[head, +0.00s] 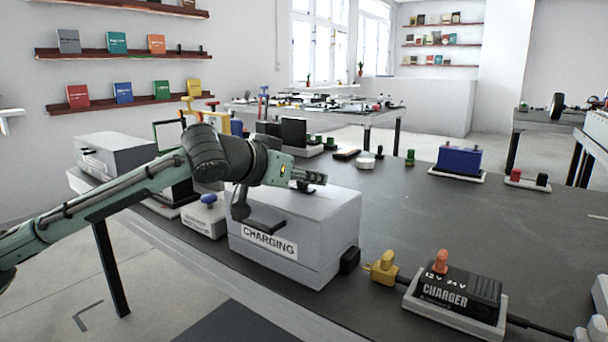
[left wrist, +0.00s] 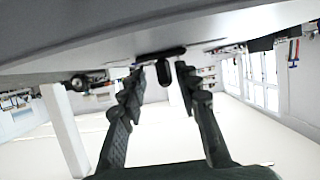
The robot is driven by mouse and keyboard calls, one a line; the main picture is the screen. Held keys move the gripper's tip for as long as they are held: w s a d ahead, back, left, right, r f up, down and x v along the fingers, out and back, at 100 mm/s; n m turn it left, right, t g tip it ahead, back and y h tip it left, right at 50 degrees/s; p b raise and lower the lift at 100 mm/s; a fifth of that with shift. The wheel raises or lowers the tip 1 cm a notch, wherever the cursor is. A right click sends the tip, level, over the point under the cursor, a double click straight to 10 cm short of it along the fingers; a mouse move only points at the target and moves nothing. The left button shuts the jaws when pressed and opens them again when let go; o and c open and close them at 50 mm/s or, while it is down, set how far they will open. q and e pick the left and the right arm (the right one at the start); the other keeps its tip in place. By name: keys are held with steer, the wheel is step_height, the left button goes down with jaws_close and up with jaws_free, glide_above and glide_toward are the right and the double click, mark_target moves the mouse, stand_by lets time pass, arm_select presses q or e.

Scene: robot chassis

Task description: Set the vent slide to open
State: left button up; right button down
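The vent slide is a small dark knob on a dark strip, seen in the left wrist view (left wrist: 164,72) against a pale surface. In the head view a dark piece (head: 306,188) shows on top of the grey box labelled CHARGING (head: 318,222), just under my left gripper (head: 318,176). In the left wrist view my left gripper (left wrist: 157,82) is open, with one dark finger on each side of the knob and gaps showing between. The slide's position markings are not visible. My right gripper is not in view.
A charger (head: 452,292) with an orange knob sits in a tray right of the box, beside a yellow plug (head: 382,267). A white box with a blue knob (head: 208,199) stands left. A blue block (head: 458,160) is farther back. The middle of the dark bench (head: 440,213) is clear.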

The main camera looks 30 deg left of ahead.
arm_select(q)
steer(key=shift+a+r, duration=0.1)
steer(key=shift+a, duration=0.05)
steer(key=shift+s+a+r, duration=0.2)
steer(key=shift+s, duration=0.35)
steer(key=v, duration=0.3)
steer(key=shift+d+r, duration=0.1)
steer(key=shift+d, duration=0.05)
steer(key=v, duration=0.7)
steer(key=shift+s, duration=0.4)
